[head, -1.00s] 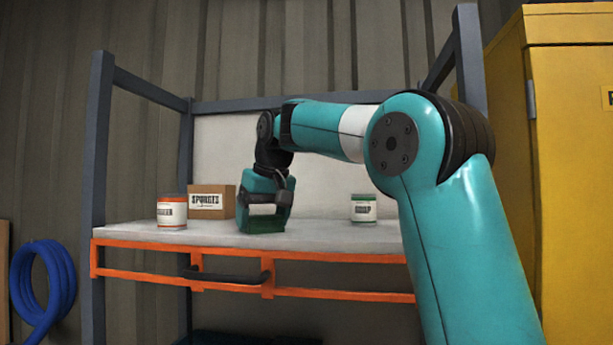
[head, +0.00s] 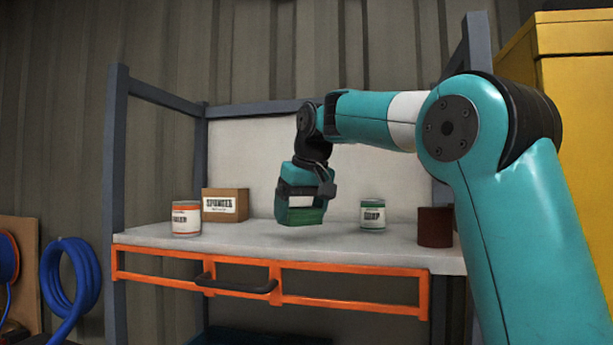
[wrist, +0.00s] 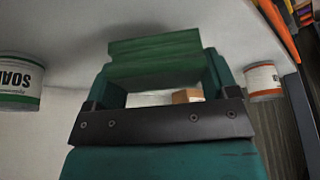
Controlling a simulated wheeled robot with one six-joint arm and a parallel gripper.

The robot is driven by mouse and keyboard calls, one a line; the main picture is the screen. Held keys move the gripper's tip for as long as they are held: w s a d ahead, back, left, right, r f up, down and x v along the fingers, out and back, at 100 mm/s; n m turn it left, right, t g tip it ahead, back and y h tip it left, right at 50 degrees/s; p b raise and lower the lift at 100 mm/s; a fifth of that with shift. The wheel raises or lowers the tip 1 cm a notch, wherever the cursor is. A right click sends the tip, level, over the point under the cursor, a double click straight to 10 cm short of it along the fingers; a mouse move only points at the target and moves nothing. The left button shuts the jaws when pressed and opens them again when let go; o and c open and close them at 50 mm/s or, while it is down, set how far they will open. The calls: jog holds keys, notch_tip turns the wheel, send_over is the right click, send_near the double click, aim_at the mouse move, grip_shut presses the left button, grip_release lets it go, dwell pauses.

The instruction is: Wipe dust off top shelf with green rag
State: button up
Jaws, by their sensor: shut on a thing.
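The green rag (head: 305,216) is a folded block held at the tips of my gripper (head: 303,207). My gripper is shut on it and points down over the white top shelf (head: 330,247). The rag looks a little above the shelf surface, between the sponges box and the soap can. In the wrist view the rag (wrist: 155,58) spans between my fingertips (wrist: 160,75), with the pale shelf (wrist: 70,25) beyond it. I cannot make out any dust on the shelf.
On the shelf stand an orange-and-white can (head: 186,219), a cardboard sponges box (head: 226,205), a green-and-white soap can (head: 373,214) and a dark brown can (head: 435,227). Grey posts (head: 116,160) frame it. A yellow cabinet (head: 585,150) is at right.

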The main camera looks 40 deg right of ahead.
jog(key=shift+r+p, duration=2)
jog(key=shift+r, duration=0.35)
jog(key=shift+f, duration=0.1)
